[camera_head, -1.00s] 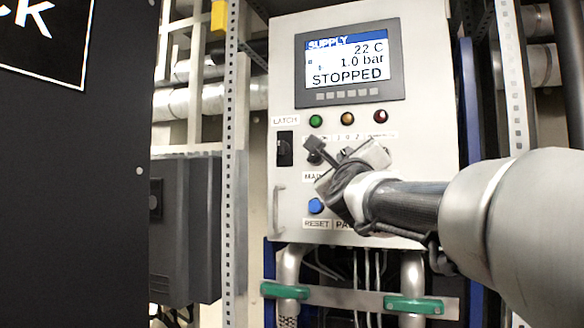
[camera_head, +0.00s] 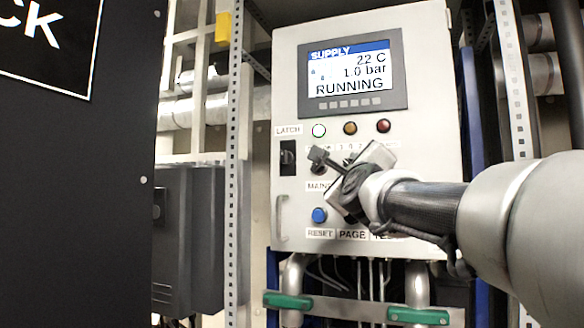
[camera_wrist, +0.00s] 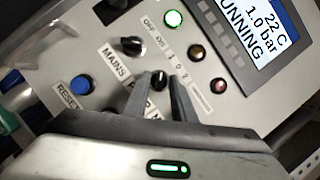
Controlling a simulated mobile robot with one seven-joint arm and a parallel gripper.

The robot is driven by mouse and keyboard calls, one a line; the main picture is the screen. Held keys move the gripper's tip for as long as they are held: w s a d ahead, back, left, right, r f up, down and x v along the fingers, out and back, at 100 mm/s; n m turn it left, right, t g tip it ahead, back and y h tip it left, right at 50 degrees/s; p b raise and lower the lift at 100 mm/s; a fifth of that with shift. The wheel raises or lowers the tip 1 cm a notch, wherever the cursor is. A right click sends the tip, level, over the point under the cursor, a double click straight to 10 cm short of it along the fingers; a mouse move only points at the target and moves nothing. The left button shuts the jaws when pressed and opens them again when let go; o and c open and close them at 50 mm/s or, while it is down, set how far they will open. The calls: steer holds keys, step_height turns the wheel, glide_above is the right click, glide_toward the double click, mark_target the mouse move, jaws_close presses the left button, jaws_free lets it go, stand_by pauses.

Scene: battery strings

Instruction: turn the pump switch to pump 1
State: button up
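The pump switch (camera_wrist: 160,82) is a black knob beside the "1 0 2" label in the wrist view. My gripper (camera_wrist: 159,86) is open, with one finger on each side of this knob; I cannot tell whether either finger touches it. The knob's exact setting is hard to read. In the head view my gripper (camera_head: 336,160) is in front of the panel and largely hides the pump switch. The mains switch (camera_wrist: 131,46), a black knob by the "OFF ON" label, stands apart from the fingers.
The cabinet's display (camera_head: 350,72) reads SUPPLY, 22 C, 1.0 bar, RUNNING. The green lamp (camera_head: 319,130) is lit; the amber (camera_head: 350,128) and red (camera_head: 384,126) lamps look dark. A blue reset button (camera_wrist: 81,86) and a latch switch (camera_head: 288,158) are nearby.

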steer(key=shift+s, duration=0.1)
steer(key=b+v, duration=0.1)
steer(key=v, duration=1.6)
steer(key=shift+f, duration=0.2)
